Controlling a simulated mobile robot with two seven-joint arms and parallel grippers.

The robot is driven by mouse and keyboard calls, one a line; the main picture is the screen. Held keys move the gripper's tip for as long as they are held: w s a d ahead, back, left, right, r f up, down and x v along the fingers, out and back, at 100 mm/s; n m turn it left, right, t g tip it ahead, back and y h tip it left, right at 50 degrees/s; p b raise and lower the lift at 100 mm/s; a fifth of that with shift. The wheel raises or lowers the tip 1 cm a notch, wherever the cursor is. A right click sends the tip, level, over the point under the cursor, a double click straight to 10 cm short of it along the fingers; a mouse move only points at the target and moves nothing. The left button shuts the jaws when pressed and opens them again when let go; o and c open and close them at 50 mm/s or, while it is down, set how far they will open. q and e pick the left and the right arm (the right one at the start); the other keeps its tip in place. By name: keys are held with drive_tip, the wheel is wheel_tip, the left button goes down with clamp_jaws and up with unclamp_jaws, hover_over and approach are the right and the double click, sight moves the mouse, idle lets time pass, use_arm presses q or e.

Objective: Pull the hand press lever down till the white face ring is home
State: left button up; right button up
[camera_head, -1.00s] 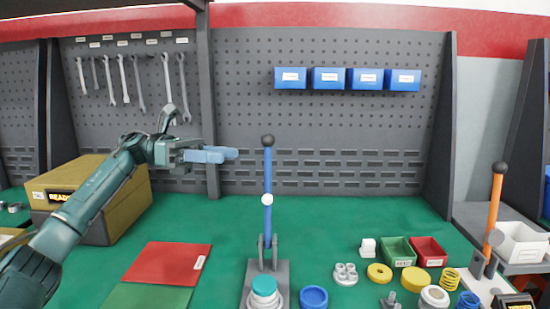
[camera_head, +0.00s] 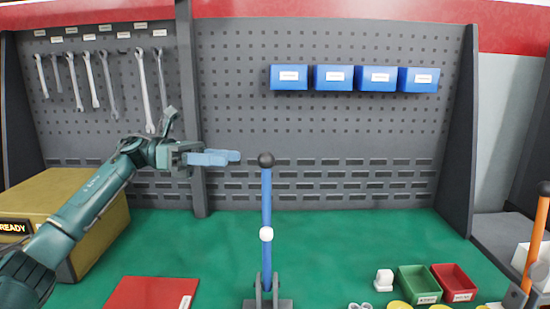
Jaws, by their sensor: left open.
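The hand press lever (camera_head: 267,200) stands upright as a blue bar with a black ball at its top and a white ball partway down. Its grey pivot bracket (camera_head: 266,296) shows at the bottom edge of the view. The press bed and the white face ring are below the picture and hidden. My left gripper (camera_head: 222,158) is open and empty, with its pale blue fingers pointing right. In the picture its tips are a short way left of the black ball, apart from it. My right gripper is not in view.
An orange lever (camera_head: 536,240) stands at the far right. A green bin (camera_head: 418,284) and a red bin (camera_head: 455,283) sit near it. A tan box (camera_head: 60,215) is at the left, with a red mat (camera_head: 152,293) in front. The green bench (camera_head: 350,240) behind the lever is clear.

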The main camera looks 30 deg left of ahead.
sight(269, 162)
use_arm(q)
drive_tip(key=p+x, duration=0.2)
drive_tip(key=x, duration=0.8)
drive_tip(key=shift+r, duration=0.1)
drive_tip(key=shift+w+d, duration=0.2)
drive_tip(key=shift+d, duration=0.35)
drive_tip(key=shift+c, duration=0.2)
clamp_jaws()
